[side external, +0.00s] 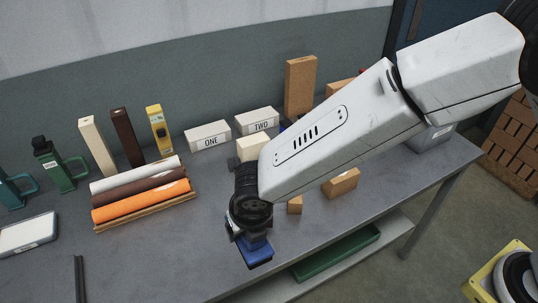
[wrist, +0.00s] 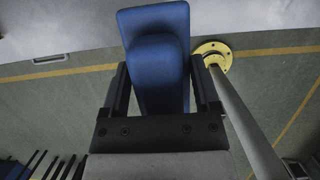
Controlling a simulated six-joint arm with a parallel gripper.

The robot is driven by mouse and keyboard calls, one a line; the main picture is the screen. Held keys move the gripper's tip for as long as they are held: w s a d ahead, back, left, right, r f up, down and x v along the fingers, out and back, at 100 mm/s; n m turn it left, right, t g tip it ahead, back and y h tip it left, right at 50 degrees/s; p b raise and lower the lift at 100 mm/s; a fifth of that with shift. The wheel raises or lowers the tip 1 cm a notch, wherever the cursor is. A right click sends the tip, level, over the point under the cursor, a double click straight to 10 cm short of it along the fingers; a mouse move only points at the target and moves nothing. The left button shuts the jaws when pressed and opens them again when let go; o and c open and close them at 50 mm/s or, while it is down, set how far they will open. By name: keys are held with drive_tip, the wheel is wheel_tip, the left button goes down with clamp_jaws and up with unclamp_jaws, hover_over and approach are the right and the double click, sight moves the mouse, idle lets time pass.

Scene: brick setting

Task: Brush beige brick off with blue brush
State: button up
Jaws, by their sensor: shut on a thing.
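My gripper (side external: 246,232) is shut on the blue brush (side external: 258,254) and holds it near the front edge of the grey table. In the wrist view the blue brush (wrist: 158,55) sits between the two dark fingers, with floor behind it. A cream-beige brick (side external: 252,147) lies on the table behind my forearm, which hides part of it. A tall, narrow beige block (side external: 97,146) stands farther left. I cannot tell whether either beige piece has dust on it.
White blocks marked ONE (side external: 208,136) and TWO (side external: 257,121) stand at the back. Rolls in white, brown and orange (side external: 143,205) lie on a wooden rack at the left. Tan bricks (side external: 341,183) lie beyond my arm. A green tray (side external: 336,254) is on the lower shelf.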

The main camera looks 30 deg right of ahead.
drive_tip(key=w+d+m+g+h, duration=0.1)
drive_tip(key=w+d+m, duration=0.2)
drive_tip(key=d+m, duration=0.3)
drive_tip(key=w+d+r+m+g+h, duration=0.1)
drive_tip(key=w+d+m, duration=0.3)
drive_tip(key=d, duration=1.1)
drive_tip(key=w+d+m+g+h, duration=0.1)
drive_tip(key=w+d+m, duration=0.3)
drive_tip(key=d+m, duration=0.4)
drive_tip(key=d, duration=0.2)
drive_tip(key=shift+w+d+r, duration=0.2)
drive_tip(key=shift+d+r, duration=0.05)
drive_tip(key=shift+d, duration=0.15)
drive_tip(key=shift+f, duration=0.1)
drive_tip(key=shift+f, duration=3.15)
drive_tip(key=shift+d+f, duration=0.7)
drive_tip(key=shift+f, duration=0.1)
drive_tip(key=shift+c, duration=0.6)
drive_tip(key=shift+d, duration=1.35)
drive_tip(key=a, duration=0.4)
drive_tip(key=shift+a, duration=0.1)
wheel_tip(320, 180, up, 8)
